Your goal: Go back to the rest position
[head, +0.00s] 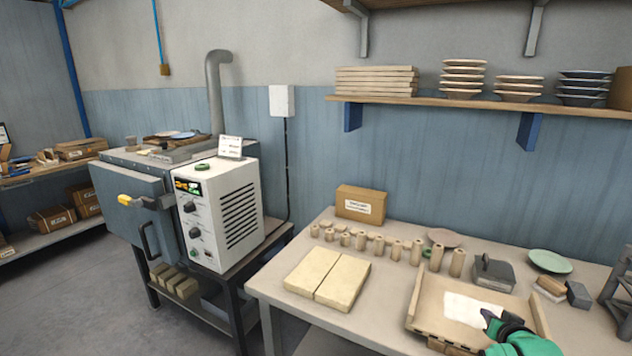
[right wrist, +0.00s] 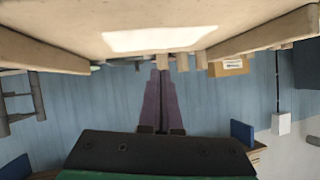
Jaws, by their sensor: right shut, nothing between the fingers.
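My right gripper (head: 489,317) has purple fingers and a green arm behind it, at the lower right of the head view. It is shut with nothing between its fingers, near the right part of a wooden tray (head: 428,305) on the table. My left gripper is in neither view.
The table (head: 290,300) bears two pale slabs (head: 328,277), several small clay cylinders (head: 397,249), a green plate (head: 550,261) and a cardboard box (head: 361,204). A grey kiln (head: 135,205) stands at left with its control box (head: 230,213). A shelf (head: 480,103) with stacked plates hangs above.

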